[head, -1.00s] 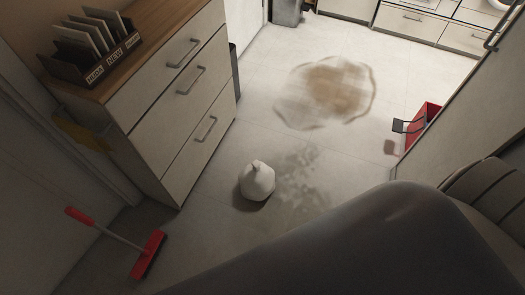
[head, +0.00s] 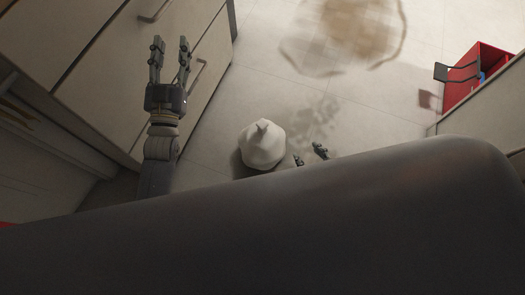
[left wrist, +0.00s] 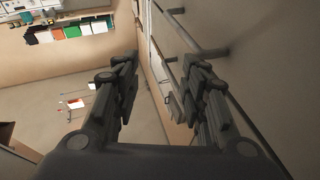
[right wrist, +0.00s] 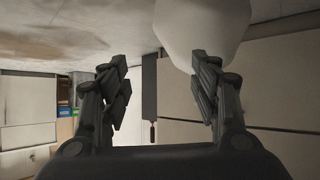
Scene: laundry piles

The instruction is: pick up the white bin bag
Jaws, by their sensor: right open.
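The white bin bag (head: 262,146) stands upright on the floor in the head view, its knotted top pointing up. It also shows at the top of the right wrist view (right wrist: 202,28), close to one finger. My right gripper (head: 310,153) is open, just to the right of the bag in the head view; only its fingertips show past my own dark body. It also shows in the right wrist view (right wrist: 160,75), with nothing between its fingers. My left gripper (head: 171,48) is open and empty in front of the drawer cabinet, and it shows in the left wrist view (left wrist: 160,75).
A drawer cabinet (head: 95,85) with bar handles stands at the left, close to my left gripper. A red bin (head: 478,77) stands at the right. A brown stain (head: 350,30) marks the floor beyond the bag.

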